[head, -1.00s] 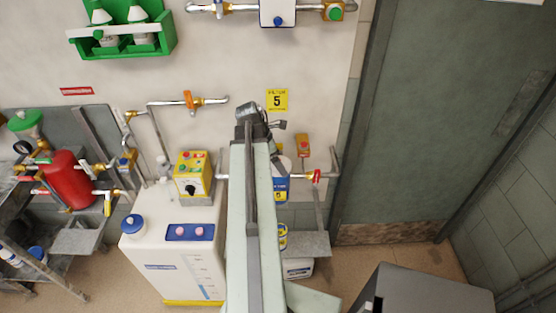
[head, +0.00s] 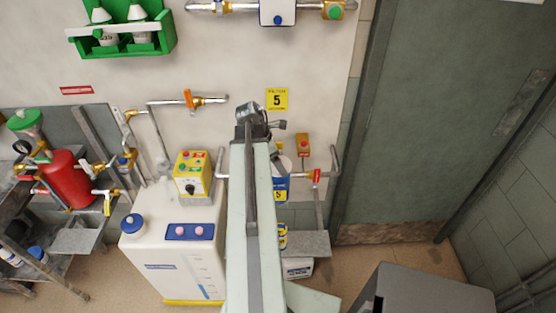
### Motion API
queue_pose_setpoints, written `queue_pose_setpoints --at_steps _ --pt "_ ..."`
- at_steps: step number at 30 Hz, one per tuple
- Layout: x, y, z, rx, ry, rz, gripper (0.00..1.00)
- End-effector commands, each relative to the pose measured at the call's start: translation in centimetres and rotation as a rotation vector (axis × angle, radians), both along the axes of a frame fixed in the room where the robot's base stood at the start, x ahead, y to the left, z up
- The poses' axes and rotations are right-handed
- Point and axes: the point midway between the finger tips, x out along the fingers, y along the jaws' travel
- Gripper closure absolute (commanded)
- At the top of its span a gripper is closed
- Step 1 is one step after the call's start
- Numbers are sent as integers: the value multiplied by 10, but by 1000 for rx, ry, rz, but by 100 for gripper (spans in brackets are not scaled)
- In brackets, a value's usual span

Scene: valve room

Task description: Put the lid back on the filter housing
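My arm reaches up the middle of the head view and hides much of what is behind it. My gripper (head: 277,125) shows only as a small dark part beyond the arm's far end, in front of the wall. I cannot tell whether its fingers are apart or hold anything. A white cylinder with a blue and yellow label (head: 281,187), possibly the filter housing, stands partly hidden just right of my arm, below the yellow sign with a 5 (head: 277,100). Its top is mostly covered. I cannot make out the lid.
A white tank (head: 165,265) with a blue cap (head: 132,224) and a yellow control box (head: 191,174) stand left of my arm. A pipe with a red valve (head: 317,175) and a grey shelf (head: 305,244) lie right. A grey cabinet (head: 425,290) stands front right.

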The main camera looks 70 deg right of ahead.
Motion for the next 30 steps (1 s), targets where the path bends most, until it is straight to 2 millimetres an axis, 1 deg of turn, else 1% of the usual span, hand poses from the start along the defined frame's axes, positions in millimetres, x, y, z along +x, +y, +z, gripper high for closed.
queue_pose_setpoints --at_steps 12,13,14,26,30 --pt "0 0 0 0 0 0 58" --pt "0 0 0 0 0 0 5" --pt "0 0 -1 0 0 0 0" --pt "0 -1 0 -1 -1 1 0" --pt "0 -1 5 -1 -1 1 0"
